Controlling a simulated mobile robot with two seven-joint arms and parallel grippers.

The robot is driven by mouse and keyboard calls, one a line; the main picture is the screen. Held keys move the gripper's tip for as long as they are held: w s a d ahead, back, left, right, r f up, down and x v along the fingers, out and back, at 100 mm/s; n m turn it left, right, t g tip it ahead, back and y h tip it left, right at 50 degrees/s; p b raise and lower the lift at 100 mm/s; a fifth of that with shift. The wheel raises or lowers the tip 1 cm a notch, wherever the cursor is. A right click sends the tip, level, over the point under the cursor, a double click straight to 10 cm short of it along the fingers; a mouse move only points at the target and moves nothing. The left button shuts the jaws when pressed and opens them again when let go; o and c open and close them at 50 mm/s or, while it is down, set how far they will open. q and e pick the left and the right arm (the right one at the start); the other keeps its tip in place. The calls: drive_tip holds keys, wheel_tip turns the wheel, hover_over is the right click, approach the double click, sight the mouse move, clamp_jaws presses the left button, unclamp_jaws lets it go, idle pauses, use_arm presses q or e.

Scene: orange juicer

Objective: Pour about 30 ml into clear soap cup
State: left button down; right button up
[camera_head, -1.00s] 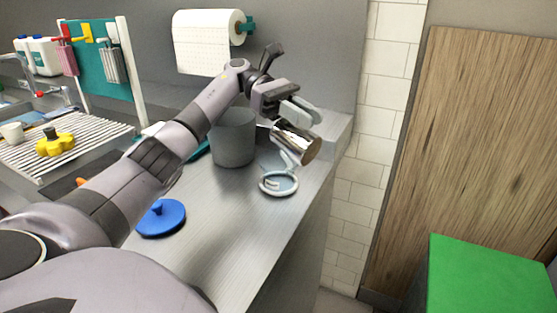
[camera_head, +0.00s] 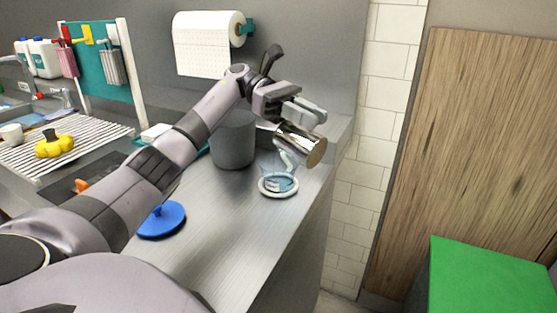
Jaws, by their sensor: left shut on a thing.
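My left gripper (camera_head: 302,115) is shut on a shiny metal cup (camera_head: 297,142) with a brownish end face. It holds the cup tilted well over, above the right part of the steel counter. Below the cup, the clear cup (camera_head: 281,179) stands on a pale round saucer-like base (camera_head: 278,193). A pale bluish stream shows between the metal cup and the clear cup, and a bluish patch shows inside the clear cup. The exact liquid level is too small to tell. My right gripper is not in view.
A grey round bin (camera_head: 233,140) stands just left of the cups. A blue lid (camera_head: 162,218) lies on the counter (camera_head: 225,235) at front left. A paper towel roll (camera_head: 205,43) hangs on the wall. A green box (camera_head: 490,275) stands at lower right.

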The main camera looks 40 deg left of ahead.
use_arm(q)
drive_tip(key=shift+w+d, duration=0.1)
drive_tip(key=shift+d, duration=0.25)
drive_tip(key=shift+h+b, duration=0.3)
drive_tip(key=shift+b, duration=0.15)
drive_tip(key=shift+a+f+h+b, duration=0.25)
drive_tip(key=shift+a+h+b, duration=0.25)
drive_tip(key=shift+b, duration=0.25)
idle(0.9)
